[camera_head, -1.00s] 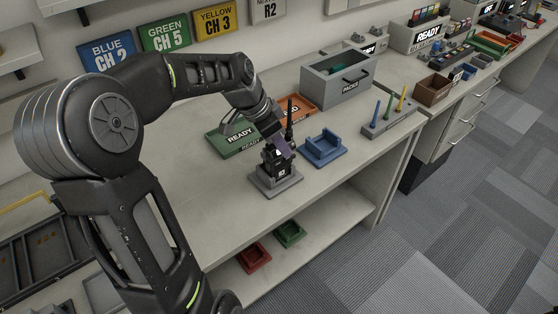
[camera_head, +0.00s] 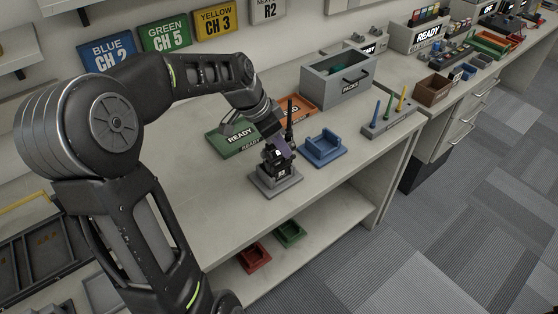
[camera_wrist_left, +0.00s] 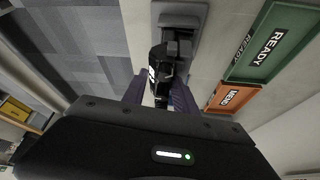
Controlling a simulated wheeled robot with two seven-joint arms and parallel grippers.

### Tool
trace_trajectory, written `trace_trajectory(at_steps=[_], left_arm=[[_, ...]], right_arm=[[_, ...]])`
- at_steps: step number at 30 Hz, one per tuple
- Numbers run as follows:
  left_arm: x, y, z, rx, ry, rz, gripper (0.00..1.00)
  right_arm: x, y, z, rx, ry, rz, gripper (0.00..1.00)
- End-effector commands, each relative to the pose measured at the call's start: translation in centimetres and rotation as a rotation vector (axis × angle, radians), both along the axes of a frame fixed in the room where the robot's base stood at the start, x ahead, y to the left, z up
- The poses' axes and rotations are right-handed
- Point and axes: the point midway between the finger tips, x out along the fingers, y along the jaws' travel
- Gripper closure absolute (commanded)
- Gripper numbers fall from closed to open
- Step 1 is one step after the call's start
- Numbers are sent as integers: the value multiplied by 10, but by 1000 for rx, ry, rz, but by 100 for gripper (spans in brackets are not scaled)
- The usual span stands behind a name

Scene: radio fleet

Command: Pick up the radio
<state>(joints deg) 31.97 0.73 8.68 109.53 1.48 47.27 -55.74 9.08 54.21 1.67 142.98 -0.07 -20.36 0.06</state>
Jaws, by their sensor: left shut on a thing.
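The black radio (camera_head: 281,170), with a thin antenna and a small white label, stands upright at a grey stand (camera_head: 274,187) on the bench. My left gripper (camera_head: 279,149) reaches down from the left and is shut on the radio. In the left wrist view the radio (camera_wrist_left: 163,72) sits between the two purple-grey fingers, with the grey stand (camera_wrist_left: 186,12) beyond it. The fingers hide part of the radio, and I cannot tell whether it is clear of the stand. My right gripper is not in view.
A blue cradle (camera_head: 325,150) stands just right of the stand. A green READY tray (camera_head: 238,148) and an orange tray (camera_head: 299,103) lie behind. A grey drawer box (camera_head: 345,88) and an antenna holder (camera_head: 388,126) stand farther right. The front bench surface is clear.

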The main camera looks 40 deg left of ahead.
Motion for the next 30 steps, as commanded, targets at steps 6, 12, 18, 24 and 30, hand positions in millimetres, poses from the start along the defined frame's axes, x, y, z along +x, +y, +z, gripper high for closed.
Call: trace_trajectory(at_steps=[6,12,18,24,30], left_arm=[[2,1,2,7,-9,-3,100],[3,1,6,7,-11,-4,100],[4,2,21,9,-15,-4,100],[4,1,50,10,-18,-6,100],[3,0,91,7,-14,-5,100]], right_arm=[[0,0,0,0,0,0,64],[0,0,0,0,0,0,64],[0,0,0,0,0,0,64],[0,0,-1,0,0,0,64],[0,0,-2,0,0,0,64]])
